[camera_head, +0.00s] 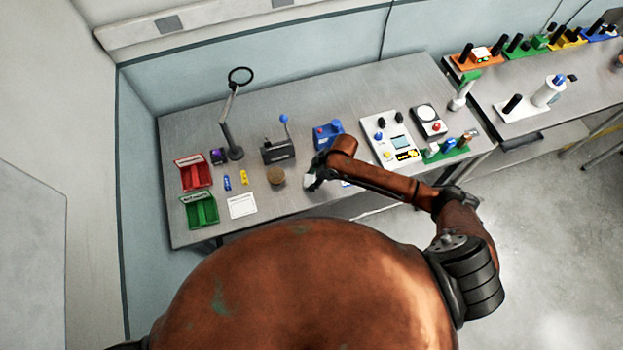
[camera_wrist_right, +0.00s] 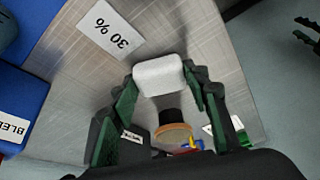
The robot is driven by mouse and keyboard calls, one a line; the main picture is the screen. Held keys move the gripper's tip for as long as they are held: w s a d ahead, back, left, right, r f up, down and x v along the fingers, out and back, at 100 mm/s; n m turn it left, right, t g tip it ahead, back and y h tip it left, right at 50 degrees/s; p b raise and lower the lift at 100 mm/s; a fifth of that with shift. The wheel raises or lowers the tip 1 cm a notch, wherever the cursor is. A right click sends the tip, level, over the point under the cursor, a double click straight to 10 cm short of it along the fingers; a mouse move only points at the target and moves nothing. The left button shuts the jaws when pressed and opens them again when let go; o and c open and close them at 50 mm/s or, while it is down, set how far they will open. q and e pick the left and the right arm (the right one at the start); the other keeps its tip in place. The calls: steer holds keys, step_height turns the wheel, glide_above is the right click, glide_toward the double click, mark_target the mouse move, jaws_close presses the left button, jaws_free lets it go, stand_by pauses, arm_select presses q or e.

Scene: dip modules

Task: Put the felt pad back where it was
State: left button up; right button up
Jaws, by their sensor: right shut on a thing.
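The felt pad appears to be the white block with rounded edges (camera_wrist_right: 158,75) between the fingertips of my right gripper in the right wrist view. My right gripper (camera_head: 312,180) is shut on it, near the front of the bench and just below the blue device in the head view. Its green-lined fingers (camera_wrist_right: 162,82) sit on either side of the block. A white label reading "30 %" (camera_wrist_right: 110,28) lies on the bench beside it. Dark finger shapes (camera_wrist_right: 307,32) at the right edge of the wrist view may be my left gripper; its state is unclear.
The metal bench (camera_head: 300,100) carries a blue device (camera_head: 328,134), a lever box (camera_head: 278,150), a round brown thing (camera_head: 276,175), a red bin (camera_head: 193,173), a green bin (camera_head: 200,210), a white card (camera_head: 242,205) and a white panel (camera_head: 392,140). The bench's back is mostly clear.

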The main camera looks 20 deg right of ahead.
steer(key=o, duration=0.4)
steer(key=shift+f, duration=0.15)
steer(key=shift+c, duration=0.2)
steer(key=o, duration=0.5)
steer(key=b+v, duration=0.1)
steer(key=v, duration=1.1)
